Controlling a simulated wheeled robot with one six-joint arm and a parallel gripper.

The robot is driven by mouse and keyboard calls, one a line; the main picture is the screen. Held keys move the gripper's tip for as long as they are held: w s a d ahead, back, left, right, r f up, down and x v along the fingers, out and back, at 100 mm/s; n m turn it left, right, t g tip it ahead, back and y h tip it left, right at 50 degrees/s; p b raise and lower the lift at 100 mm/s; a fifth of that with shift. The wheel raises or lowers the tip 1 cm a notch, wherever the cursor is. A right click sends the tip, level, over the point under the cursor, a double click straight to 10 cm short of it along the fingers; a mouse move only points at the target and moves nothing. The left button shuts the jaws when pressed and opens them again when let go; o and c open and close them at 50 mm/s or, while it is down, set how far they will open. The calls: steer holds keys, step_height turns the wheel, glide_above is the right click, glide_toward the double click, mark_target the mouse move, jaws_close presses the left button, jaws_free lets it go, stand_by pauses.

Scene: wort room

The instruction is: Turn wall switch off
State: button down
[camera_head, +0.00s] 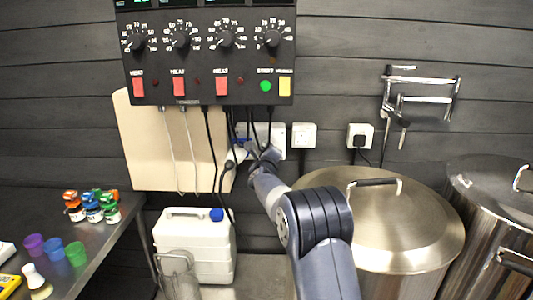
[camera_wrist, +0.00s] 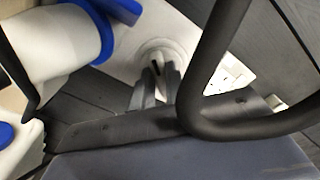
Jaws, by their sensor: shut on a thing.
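The wall switch is a round pale knob with a dark slot (camera_wrist: 157,60) on a white plate, seen in the wrist view. My gripper (camera_wrist: 155,90) has its grey fingers close together at this knob, shut on it. In the head view my gripper (camera_head: 262,153) is at the wall in front of the wide white plate (camera_head: 279,134), below the control box. My gripper and the hanging cables hide the knob there, so I cannot tell which way it points.
A black control box (camera_head: 205,88) hangs above, its cables running down close to my gripper. A blue-and-white plug (camera_wrist: 75,40) is left of the knob. A lidded steel kettle (camera_head: 400,225) stands right of my arm, and a white canister (camera_head: 192,245) below left.

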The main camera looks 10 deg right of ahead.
steer(key=shift+a+f+n+p, duration=0.1)
steer(key=shift+n+p, duration=0.5)
steer(key=shift+n, duration=3.3)
steer(key=c, duration=1.4)
jaws_free()
steer(key=shift+c, duration=0.2)
steer(key=shift+f, duration=0.1)
steer(key=s+a+b, duration=0.2)
steer(key=s+b, duration=0.1)
steer(key=s, duration=0.7)
steer(key=shift+s+b, duration=0.3)
steer(key=shift+b, duration=0.05)
